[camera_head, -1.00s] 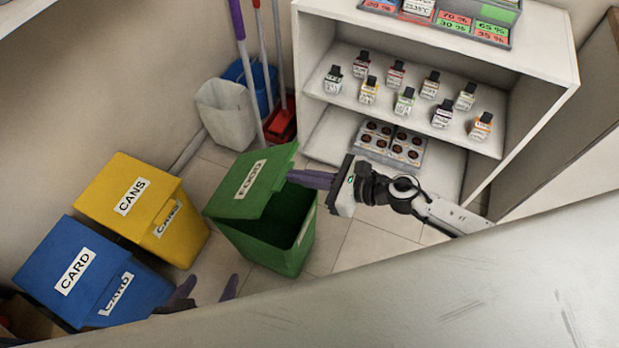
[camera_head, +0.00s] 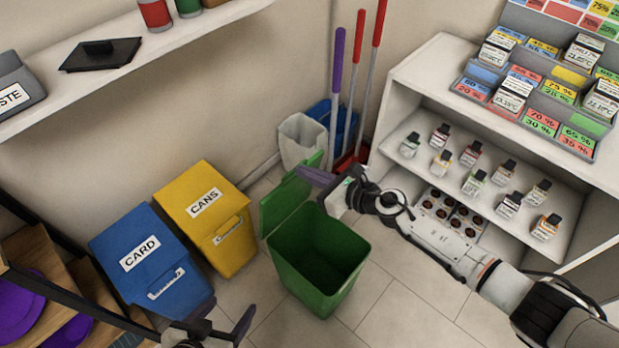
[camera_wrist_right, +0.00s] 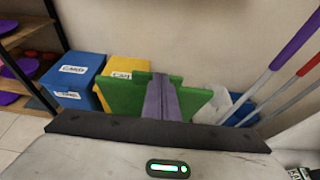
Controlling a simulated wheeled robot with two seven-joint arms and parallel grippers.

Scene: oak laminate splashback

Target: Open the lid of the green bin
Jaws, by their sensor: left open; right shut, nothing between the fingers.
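The green bin (camera_head: 318,270) stands on the floor with its mouth uncovered and its dark inside showing empty. Its green lid (camera_head: 280,205) is swung up on the left, roughly upright, and it also shows in the right wrist view (camera_wrist_right: 122,97). My right gripper (camera_head: 314,176) is shut with nothing in it. Its purple fingers lie at the lid's upper part and overlap it in the right wrist view (camera_wrist_right: 161,97); I cannot tell if they touch. My left gripper (camera_head: 222,318) is open and empty at the bottom edge, left of the bin.
The yellow CANS bin (camera_head: 215,235) and blue CARD bin (camera_head: 150,265) stand left of the green bin. A pale wastebasket (camera_head: 301,142) and long-handled tools (camera_head: 357,95) are behind. A white shelf unit (camera_head: 435,75) with bottles stands right. Floor is clear in front.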

